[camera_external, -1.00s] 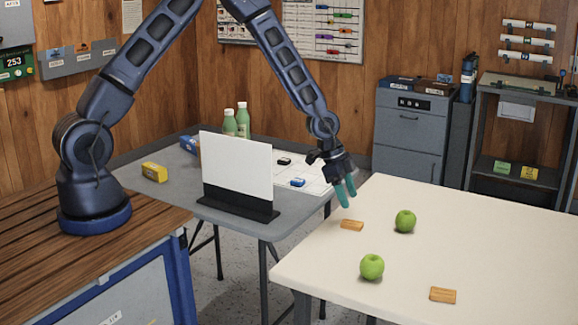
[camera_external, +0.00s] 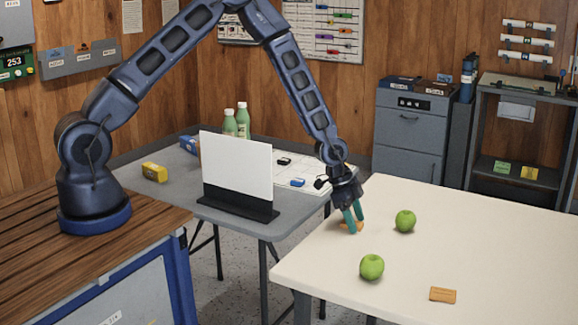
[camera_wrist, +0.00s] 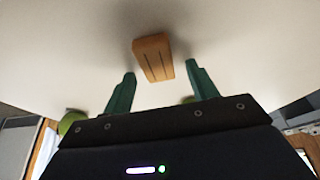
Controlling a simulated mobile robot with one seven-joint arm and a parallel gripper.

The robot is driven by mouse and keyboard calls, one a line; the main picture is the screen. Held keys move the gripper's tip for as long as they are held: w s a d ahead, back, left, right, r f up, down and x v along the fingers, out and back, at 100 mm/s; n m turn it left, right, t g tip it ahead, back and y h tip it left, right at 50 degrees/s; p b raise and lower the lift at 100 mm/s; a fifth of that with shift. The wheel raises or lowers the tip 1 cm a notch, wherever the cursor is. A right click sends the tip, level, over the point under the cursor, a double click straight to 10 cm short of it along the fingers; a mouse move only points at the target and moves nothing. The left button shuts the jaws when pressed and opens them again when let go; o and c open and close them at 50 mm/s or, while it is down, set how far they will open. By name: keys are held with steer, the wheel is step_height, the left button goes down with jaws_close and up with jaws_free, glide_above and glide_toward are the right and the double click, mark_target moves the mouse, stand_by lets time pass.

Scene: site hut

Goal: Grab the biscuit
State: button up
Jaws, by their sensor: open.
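One biscuit, a small orange-brown bar, lies on the cream table near its far left edge. In the wrist view this biscuit (camera_wrist: 153,58) shows between and just beyond my two green fingertips. In the external view it (camera_external: 345,226) is partly hidden behind the fingers. My gripper (camera_external: 354,222) is open and points down at it, with a finger on either side; I cannot tell whether they touch it. The gripper also shows in the wrist view (camera_wrist: 160,70). A second biscuit (camera_external: 443,295) lies flat at the table's front right.
Two green apples stand on the cream table (camera_external: 500,230): one (camera_external: 405,221) right of my gripper, one (camera_external: 371,267) nearer the front. A grey table (camera_external: 150,205) on the left holds a white board (camera_external: 236,167) on a black stand. The cream table's right side is clear.

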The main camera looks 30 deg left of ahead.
steer(key=shift+f, duration=0.1)
steer(key=shift+c, duration=0.2)
steer(key=c, duration=1)
